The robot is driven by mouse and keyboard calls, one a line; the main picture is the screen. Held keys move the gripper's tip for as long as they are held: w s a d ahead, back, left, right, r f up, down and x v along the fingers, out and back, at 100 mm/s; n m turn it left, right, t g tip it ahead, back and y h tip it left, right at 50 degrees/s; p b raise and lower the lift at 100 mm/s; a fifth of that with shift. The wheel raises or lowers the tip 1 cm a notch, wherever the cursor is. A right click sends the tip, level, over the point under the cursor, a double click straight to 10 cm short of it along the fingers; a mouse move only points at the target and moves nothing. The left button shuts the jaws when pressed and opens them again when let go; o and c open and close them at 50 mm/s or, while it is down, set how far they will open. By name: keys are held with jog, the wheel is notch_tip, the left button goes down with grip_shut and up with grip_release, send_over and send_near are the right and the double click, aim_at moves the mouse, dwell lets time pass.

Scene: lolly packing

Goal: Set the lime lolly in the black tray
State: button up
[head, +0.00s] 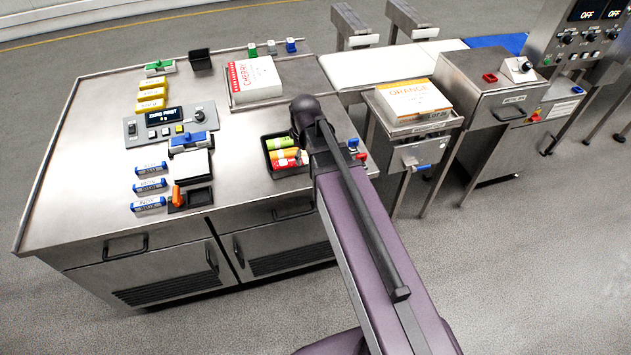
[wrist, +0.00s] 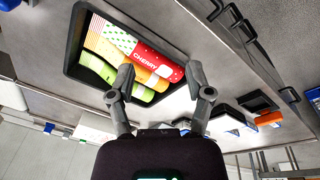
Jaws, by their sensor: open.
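The black tray (head: 290,174) sits near the front right of the steel counter in the head view, partly covered by my arm. It also shows in the wrist view (wrist: 74,42). The green lime lolly (wrist: 98,67) lies in it beside an orange lolly and the red cherry lolly (wrist: 146,58). The lime lolly shows at the tray's far side in the head view (head: 277,142). My gripper (wrist: 160,82) is open and empty, its fingers apart at the tray's edge in the wrist view. The head view does not show the fingers clearly.
A cherry box (head: 256,80) stands on the counter behind the tray. An orange box (head: 414,98) stands on a separate stand to the right. Bare counter lies left of the tray.

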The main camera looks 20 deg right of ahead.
jog(key=s+m+g, duration=0.1)
jog(key=s+m, duration=0.6)
jog(key=s, duration=0.4)
jog(key=shift+m+g, duration=0.3)
jog(key=shift+m, duration=0.1)
jog(key=shift+d+f, duration=0.1)
jog(key=shift+c, duration=0.6)
jog(key=shift+d, duration=0.1)
